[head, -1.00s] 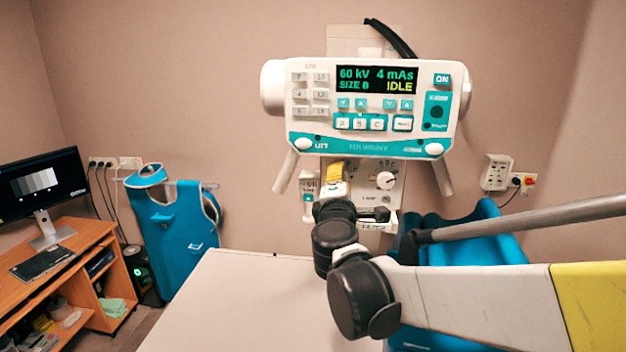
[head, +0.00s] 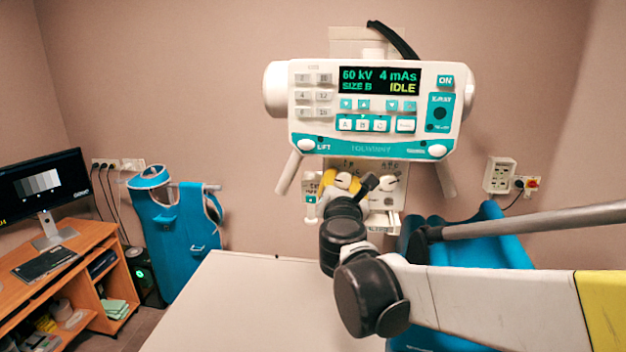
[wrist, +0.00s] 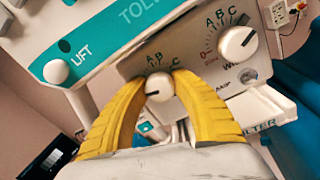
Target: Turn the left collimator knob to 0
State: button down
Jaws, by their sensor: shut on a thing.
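The left collimator knob (wrist: 159,87) is white and round and sits between the two yellow fingers of my gripper (wrist: 160,80), which is shut on it. A short dark mark on the knob's face points toward the picture's left; letters show above it, partly hidden by a finger. In the head view the left knob (head: 343,180) shows between the yellow fingers, under the console. The right knob (wrist: 238,43) is free, with its own scale of 0, A, B and C; its dark line points to the upper right.
The control console (head: 370,148) hangs just above the knobs, with a white handle (head: 288,172) at its lower left. A white table (head: 250,300) lies in front. A blue apron (head: 175,235) hangs at left, and a desk with a monitor (head: 42,185) stands at far left.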

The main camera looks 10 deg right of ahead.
jog(key=shift+n, duration=1.2)
jog(key=c, duration=1)
grip_release()
jog(key=shift+s, duration=0.1)
jog(key=v, duration=1.2)
jog(key=shift+r, duration=0.1)
